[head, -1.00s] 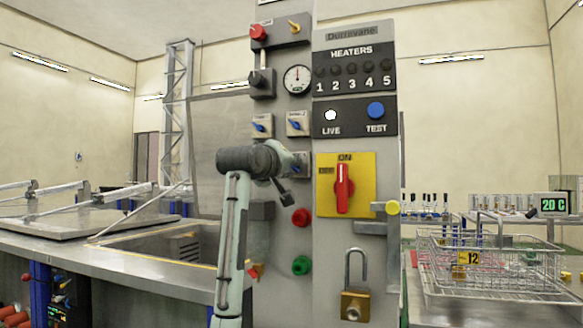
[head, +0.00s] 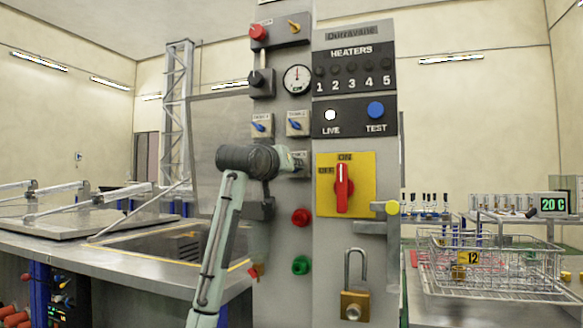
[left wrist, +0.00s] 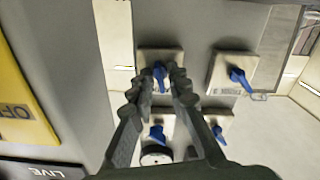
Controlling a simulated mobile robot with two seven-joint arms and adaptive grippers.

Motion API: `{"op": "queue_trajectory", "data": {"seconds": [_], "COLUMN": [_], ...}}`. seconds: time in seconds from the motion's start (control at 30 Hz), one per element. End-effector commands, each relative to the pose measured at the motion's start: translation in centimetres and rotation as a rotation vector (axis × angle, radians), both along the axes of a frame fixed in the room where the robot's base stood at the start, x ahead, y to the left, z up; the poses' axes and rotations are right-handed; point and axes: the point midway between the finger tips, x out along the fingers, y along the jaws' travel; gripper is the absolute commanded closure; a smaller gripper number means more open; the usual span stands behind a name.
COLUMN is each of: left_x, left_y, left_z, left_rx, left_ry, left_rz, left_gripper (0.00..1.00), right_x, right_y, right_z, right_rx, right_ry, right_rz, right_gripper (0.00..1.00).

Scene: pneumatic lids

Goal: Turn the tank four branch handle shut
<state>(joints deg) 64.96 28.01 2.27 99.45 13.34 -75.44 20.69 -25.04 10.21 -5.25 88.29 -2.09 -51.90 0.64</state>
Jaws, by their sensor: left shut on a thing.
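Several blue branch handles sit on pale square plates on the grey column. The lower-right one (left wrist: 159,72) is between my left gripper's fingers; its label is too small to read. My left gripper (left wrist: 161,88) is shut on this handle. In the head view my left gripper (head: 299,161) reaches the lower-right plate and mostly hides it. The upper-left handle (head: 261,126) and upper-right handle (head: 297,125) show slanted. The lower-left handle (left wrist: 240,79) shows slanted in the left wrist view and is hidden by my arm in the head view. My right gripper is not in view.
A yellow plate with a red switch (head: 343,188) is right of the handles. A gauge (head: 297,79) is above them, and red (head: 300,217) and green (head: 302,265) knobs below. A padlock (head: 355,304) hangs lower right. A wire basket (head: 490,285) stands at right.

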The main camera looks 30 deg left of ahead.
Motion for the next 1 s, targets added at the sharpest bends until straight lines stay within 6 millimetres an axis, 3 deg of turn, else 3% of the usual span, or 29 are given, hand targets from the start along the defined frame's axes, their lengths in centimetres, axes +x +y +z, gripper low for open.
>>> {"op": "queue_trajectory", "data": {"seconds": [1.0], "left_x": [-0.02], "left_y": [0.00], "left_z": [0.01], "left_rx": [0.878], "left_ry": [0.212], "left_rz": [0.000], "left_gripper": [1.00], "right_x": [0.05], "right_y": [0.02], "right_z": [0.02], "right_rx": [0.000], "right_ry": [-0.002], "right_rz": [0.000], "right_gripper": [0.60]}}
